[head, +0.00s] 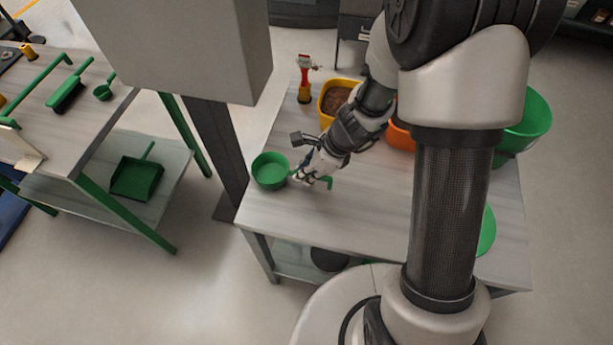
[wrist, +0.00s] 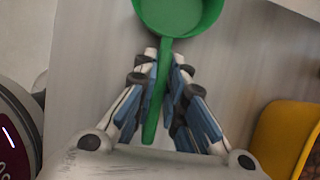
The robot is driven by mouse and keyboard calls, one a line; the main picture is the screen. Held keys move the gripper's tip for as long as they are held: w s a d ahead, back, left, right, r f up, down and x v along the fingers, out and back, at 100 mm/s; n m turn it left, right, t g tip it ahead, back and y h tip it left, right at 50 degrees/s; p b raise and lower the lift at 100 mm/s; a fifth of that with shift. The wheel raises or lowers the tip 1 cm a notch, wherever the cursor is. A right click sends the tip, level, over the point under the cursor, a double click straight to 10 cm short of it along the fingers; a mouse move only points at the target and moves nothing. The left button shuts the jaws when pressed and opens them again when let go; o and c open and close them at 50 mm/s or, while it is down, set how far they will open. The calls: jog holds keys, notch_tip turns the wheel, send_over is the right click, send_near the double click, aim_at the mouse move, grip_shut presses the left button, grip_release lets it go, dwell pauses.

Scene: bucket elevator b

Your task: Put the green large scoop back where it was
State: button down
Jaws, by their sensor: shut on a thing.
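The green large scoop (head: 269,171) is near the left edge of the grey table (head: 290,222) in the head view, its bowl to the left of my gripper (head: 311,178). In the wrist view the scoop's bowl (wrist: 180,14) is at the top, and its handle runs down between my fingers (wrist: 164,68). My gripper is shut on the handle. The bowl looks empty. I cannot tell whether the scoop touches the table or hangs just above it.
A yellow bucket (head: 328,112) with brown contents, an orange bucket (head: 401,138) and a red-and-yellow tool (head: 304,80) stand farther back. A green bucket (head: 533,118) is at the right. A grey column (head: 214,140) stands left. A second table (head: 98,128) holds a green brush (head: 66,96) and small scoop (head: 103,91).

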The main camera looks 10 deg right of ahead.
jog(key=shift+f, duration=0.3)
jog(key=shift+f, duration=0.1)
jog(key=shift+f, duration=0.15)
jog(key=c, duration=1.7)
grip_release()
jog(key=shift+o, duration=0.2)
